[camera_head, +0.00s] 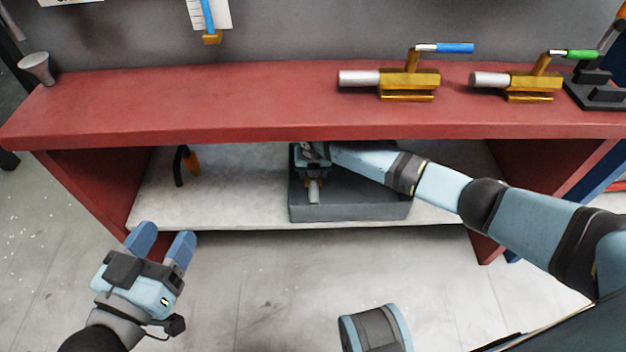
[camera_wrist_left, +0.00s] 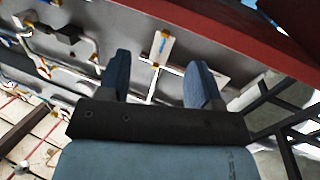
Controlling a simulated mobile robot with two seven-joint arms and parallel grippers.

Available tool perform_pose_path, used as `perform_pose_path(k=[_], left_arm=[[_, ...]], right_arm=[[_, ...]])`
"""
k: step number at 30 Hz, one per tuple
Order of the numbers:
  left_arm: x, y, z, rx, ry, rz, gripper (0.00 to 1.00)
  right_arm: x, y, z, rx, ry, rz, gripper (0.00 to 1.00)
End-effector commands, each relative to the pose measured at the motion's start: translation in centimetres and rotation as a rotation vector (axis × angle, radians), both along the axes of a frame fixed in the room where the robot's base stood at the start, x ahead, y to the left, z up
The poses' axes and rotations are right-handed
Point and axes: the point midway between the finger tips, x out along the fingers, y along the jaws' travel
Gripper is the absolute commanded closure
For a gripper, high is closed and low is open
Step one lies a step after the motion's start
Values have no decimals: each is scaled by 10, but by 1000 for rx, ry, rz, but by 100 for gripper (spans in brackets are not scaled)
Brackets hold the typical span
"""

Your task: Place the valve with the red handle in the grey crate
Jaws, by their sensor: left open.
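The grey crate (camera_head: 350,211) stands on the pale lower shelf under the red bench top. My right arm reaches in from the right, and my right gripper (camera_head: 312,172) is over the crate's left part, partly hidden by the bench edge. A valve (camera_head: 314,190) with a silver tube and a bit of brass shows at this gripper, inside the crate's outline. Its handle is hidden, so I cannot see its colour, nor whether the fingers grip it. My left gripper (camera_head: 162,240) is open and empty in front of the shelf at left; its fingers also show in the left wrist view (camera_wrist_left: 158,85).
A blue-handled valve (camera_head: 410,82) and a green-handled valve (camera_head: 522,82) lie on the red bench top (camera_head: 220,105). A grey funnel-like cup (camera_head: 37,68) stands at its left end. A black and orange tool (camera_head: 183,164) is on the lower shelf, left of the crate.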

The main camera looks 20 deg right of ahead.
Motion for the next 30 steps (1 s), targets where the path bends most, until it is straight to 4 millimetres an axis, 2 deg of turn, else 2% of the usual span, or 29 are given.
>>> perform_pose_path(k=[1, 3, 7, 16, 17, 20, 27, 30], left_arm=[[4, 2, -7, 24, -46, 0, 41], [9, 6, -6, 59, -106, 3, 41], [12, 8, 0, 87, -156, 6, 41], [13, 9, 3, 98, -173, 7, 41], [13, 9, 3, 98, -173, 7, 41], [13, 9, 3, 98, -173, 7, 41], [13, 8, 3, 97, -173, 7, 41], [13, 8, 6, 94, -169, 5, 41]], right_arm=[[7, 1, -6, 21, 56, -2, 94], [11, -1, -7, 47, 144, -1, 94], [7, -1, -25, 39, 133, 2, 94], [8, -1, -27, 39, 129, 2, 94], [7, -2, -28, 38, 131, 2, 45], [7, -2, -28, 38, 131, 2, 22], [7, -2, -28, 37, 130, 2, 22], [7, -2, -22, 37, 130, 2, 22]])
